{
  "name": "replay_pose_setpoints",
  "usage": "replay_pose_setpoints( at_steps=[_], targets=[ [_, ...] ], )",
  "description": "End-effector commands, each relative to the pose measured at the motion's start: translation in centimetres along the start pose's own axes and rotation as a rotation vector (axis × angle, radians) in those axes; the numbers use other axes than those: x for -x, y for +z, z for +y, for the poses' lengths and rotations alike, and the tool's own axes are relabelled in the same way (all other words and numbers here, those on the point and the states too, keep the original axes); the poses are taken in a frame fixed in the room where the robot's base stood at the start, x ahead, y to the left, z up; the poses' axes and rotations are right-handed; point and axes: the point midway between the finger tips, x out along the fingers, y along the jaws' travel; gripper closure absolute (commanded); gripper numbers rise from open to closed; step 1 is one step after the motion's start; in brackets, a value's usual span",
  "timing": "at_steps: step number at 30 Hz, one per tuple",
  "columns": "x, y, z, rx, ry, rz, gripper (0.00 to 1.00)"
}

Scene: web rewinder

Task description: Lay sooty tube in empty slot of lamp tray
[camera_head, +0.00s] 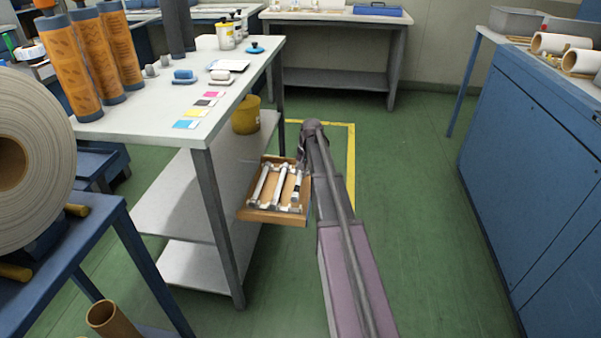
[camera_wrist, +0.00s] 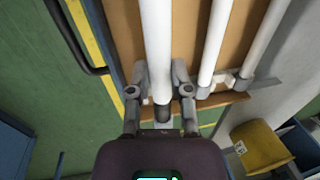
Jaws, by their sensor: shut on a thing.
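The lamp tray (camera_head: 262,214) is a shallow wooden tray beside the lower part of the white table, with white tubes lying lengthwise in it. Its brown floor (camera_wrist: 185,45) fills the upper wrist view. My gripper (camera_wrist: 163,88) is shut on a white tube (camera_wrist: 158,40) with a dark, sooty-looking end. This tube lies along the tray, at the left in the wrist view; I cannot tell whether it rests or hangs just above. Two clean white tubes (camera_wrist: 214,45) (camera_wrist: 265,40) lie to its right. My arm hides the fingers in the head view.
The white table (camera_head: 150,125) stands left of the tray, with orange rollers (camera_head: 70,65) on top. A yellow bucket (camera_head: 246,116) is on its shelf, near the tray. Blue cabinets (camera_head: 535,130) stand at the right. Green floor between is clear.

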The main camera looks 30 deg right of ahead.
Motion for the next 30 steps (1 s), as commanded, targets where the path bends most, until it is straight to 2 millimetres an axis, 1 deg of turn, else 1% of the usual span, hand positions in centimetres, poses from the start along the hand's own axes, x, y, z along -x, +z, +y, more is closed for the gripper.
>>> replay_pose_setpoints(
  at_steps=[1, 12, 18, 30],
  targets=[
    [-0.4, 0.0, 0.1, 0.000, 0.000, 0.000, 1.00],
    [-2.7, 0.0, 0.5, 0.000, 0.000, 0.000, 1.00],
    [-3.7, 0.0, 0.7, 0.000, 0.000, 0.000, 1.00],
    [-4.1, 0.0, 0.8, 0.000, 0.000, 0.000, 1.00]
  ],
)
